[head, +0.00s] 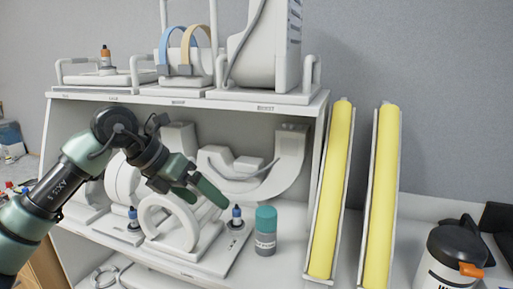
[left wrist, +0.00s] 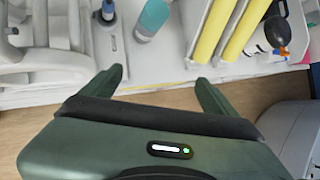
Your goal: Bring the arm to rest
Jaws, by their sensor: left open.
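My left arm comes in from the left in the head view. Its green left gripper (head: 204,196) is in front of the lower shelf, by the white ring-shaped parts. Its two fingers are apart with nothing between them. In the left wrist view the open left gripper (left wrist: 161,84) shows its two fingertips pointing at the front edge of the white counter, with wooden floor below. My right gripper is not in view.
A white shelf unit (head: 200,97) carries coil parts. A teal-capped bottle (head: 265,232) stands right of the gripper, then two yellow padded boards (head: 330,190) leaning upright. A black-lidded white bottle (head: 452,262) stands at the right. Wooden floor (left wrist: 150,105) lies before the counter.

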